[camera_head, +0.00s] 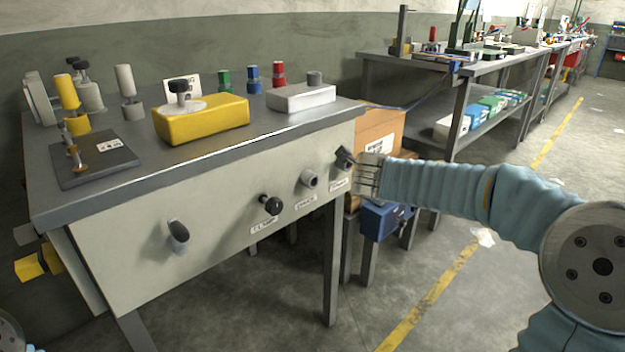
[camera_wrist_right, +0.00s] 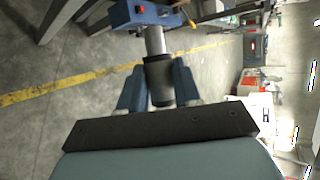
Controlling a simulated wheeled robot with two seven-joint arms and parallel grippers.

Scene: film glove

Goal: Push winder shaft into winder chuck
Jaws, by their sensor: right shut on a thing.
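My right gripper (camera_head: 364,174) reaches in from the right, past the near bench's front corner. In the wrist view its two blue fingers (camera_wrist_right: 158,88) are shut on a dark cylinder (camera_wrist_right: 159,82), apparently the winder shaft's grip. A silvery rod (camera_wrist_right: 154,40) runs straight on from the grip towards a blue box (camera_wrist_right: 148,13) with a red button. I cannot tell whether the rod's far end is inside the box, and no chuck opening shows. In the head view a blue box (camera_head: 385,220) stands low behind the gripper. My left gripper is out of view.
A yellow block (camera_head: 200,118) and a white box (camera_head: 302,97) are on top. Cardboard boxes (camera_head: 378,130) stand behind its right end. Floor to the right is open.

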